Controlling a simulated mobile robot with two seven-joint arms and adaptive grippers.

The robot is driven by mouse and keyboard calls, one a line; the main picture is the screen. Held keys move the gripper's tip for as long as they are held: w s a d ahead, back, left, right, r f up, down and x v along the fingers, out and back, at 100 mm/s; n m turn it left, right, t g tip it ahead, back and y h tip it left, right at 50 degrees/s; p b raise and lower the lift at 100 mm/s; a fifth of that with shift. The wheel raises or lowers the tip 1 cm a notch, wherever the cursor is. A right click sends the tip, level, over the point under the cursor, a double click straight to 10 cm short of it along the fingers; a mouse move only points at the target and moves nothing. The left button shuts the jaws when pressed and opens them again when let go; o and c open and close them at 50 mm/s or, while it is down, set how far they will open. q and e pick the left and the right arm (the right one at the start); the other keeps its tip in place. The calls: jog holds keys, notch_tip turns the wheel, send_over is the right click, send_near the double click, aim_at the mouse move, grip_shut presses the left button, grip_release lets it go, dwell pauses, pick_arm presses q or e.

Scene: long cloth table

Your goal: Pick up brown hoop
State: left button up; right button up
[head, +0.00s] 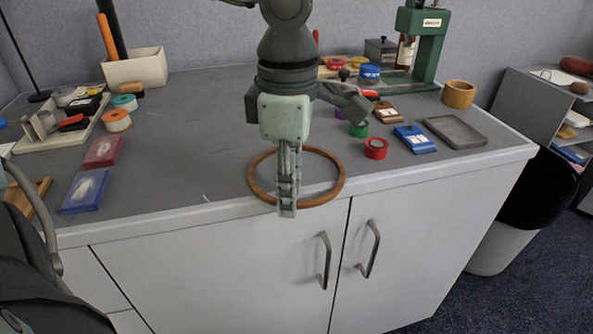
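The brown hoop (339,190) is a thin ring near the front edge of the grey tabletop. In the picture its front part overlaps the table's front edge; I cannot tell whether it lies flat or is slightly raised. My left gripper (287,208) points down over the left half of the hoop. Its fingers cross in front of the hoop's front rim and hide a short piece of it. The fingers show narrow and nearly in line, so I cannot tell whether they are open or shut on the rim. My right gripper is not in view.
Right of the hoop are a red tape roll (376,148), a blue card (414,139) and a grey tray (455,131). At left lie a red box (103,152) and a blue box (85,191). A green press (428,50) stands at the back. Tabletop left of the hoop is clear.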

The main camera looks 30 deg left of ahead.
pick_arm(q)
jog(key=shift+f+b, duration=0.15)
jog(key=shift+b, duration=0.15)
dwell(0.4)
grip_shut()
